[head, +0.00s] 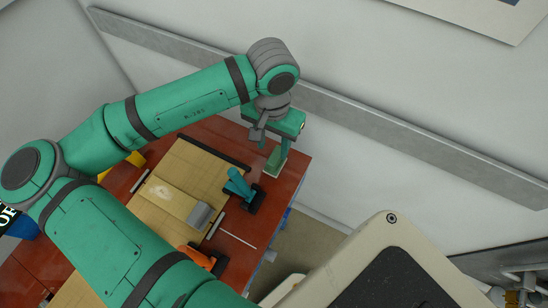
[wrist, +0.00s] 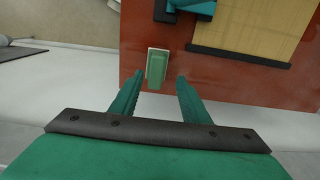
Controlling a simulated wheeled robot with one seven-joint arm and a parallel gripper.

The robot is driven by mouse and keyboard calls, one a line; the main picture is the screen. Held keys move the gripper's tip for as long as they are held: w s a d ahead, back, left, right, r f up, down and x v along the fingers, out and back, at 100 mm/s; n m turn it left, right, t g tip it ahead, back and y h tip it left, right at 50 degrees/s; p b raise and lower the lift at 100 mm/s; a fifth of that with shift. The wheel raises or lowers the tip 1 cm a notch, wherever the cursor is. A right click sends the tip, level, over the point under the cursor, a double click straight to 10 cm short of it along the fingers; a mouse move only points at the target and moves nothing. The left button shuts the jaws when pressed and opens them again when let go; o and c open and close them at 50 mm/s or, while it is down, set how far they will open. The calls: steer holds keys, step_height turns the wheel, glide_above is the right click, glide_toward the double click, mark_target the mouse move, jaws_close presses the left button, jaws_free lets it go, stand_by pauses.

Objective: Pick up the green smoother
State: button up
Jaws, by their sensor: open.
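The green smoother (wrist: 157,68), a small green block with a pale cream rim, lies on the red-brown table near its edge in the wrist view. In the head view its pale base (head: 271,171) shows just below my gripper, partly hidden. My gripper (wrist: 160,77) is open and empty. In the wrist view its two fingertips appear on either side of the smoother, which sits a little closer to the left finger. No contact shows, and I cannot tell the exact height of the fingertips above it. In the head view my gripper (head: 268,143) hangs over the table's far corner.
A teal-handled tool with a black base (head: 240,190) stands close to the smoother. A pale wooden board (head: 205,160) with a dark edge bar lies beside it. An orange tool (head: 203,258) is nearer. The red-brown table (head: 292,172) ends close to the smoother, with a wall rail behind.

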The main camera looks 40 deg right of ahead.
mark_target(275, 156)
steer(key=shift+f, duration=0.55)
steer(key=f, duration=0.5)
steer(key=shift+s+d, duration=0.25)
steer(key=shift+s, duration=0.15)
steer(key=shift+r, duration=0.1)
steer(key=shift+a, duration=0.1)
jaws_close()
